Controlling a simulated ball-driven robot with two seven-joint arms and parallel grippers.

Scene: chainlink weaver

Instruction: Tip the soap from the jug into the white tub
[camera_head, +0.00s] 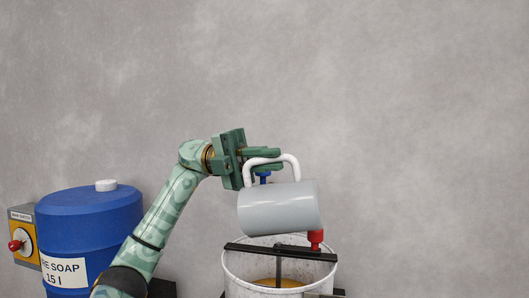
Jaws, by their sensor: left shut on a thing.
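The grey jug (278,209) hangs above the white tub (232,268), lying nearly on its side with its red spout (315,238) low at the right, over the tub's rim area. My left gripper (268,156) is shut on the jug's white handle (292,161). Amber liquid (278,283) shows in the tub. I cannot make out a stream from the spout. A blue part (264,176) sits on the jug below the handle. My right gripper is not in view.
A dark bar (281,251) lies across the tub's top. A blue drum (89,222) labelled for soap stands at the left. Beside it is a yellow-grey switch box (24,236) with a red knob. The wall behind is bare, and the right side is clear.

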